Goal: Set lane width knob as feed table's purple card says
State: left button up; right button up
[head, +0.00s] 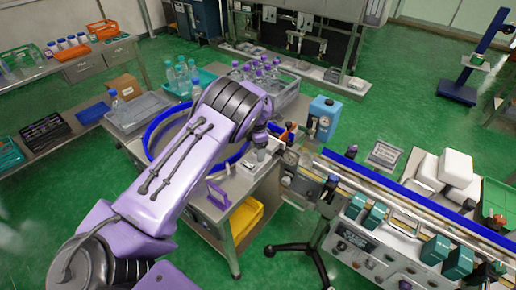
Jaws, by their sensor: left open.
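My left arm reaches from the lower left, and its gripper (260,150) is over the right end of the feed table, beside the start of the conveyor. Its fingers are small and partly hidden by my wrist; it is open, and I see nothing held in it. A purple-edged card (218,195) stands at the front edge of the feed table (262,182); its marking is too small to read. A small round dial or knob (290,157) is just right of the gripper; I cannot tell whether it is the lane width knob or its setting. My right gripper is out of view.
A blue ring rail (160,128) surrounds the feed table's turntable, partly behind my arm. A blue box unit (322,116) stands behind the gripper. The conveyor (400,192) with teal units runs right. A yellow bin (246,217) sits below.

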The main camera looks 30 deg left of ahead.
pick_arm(q)
jog(key=shift+s+r, duration=0.1)
jog(key=shift+s, duration=0.1)
jog(key=c, duration=1.1)
jog(key=shift+o, duration=0.2)
jog(key=shift+m, duration=0.4)
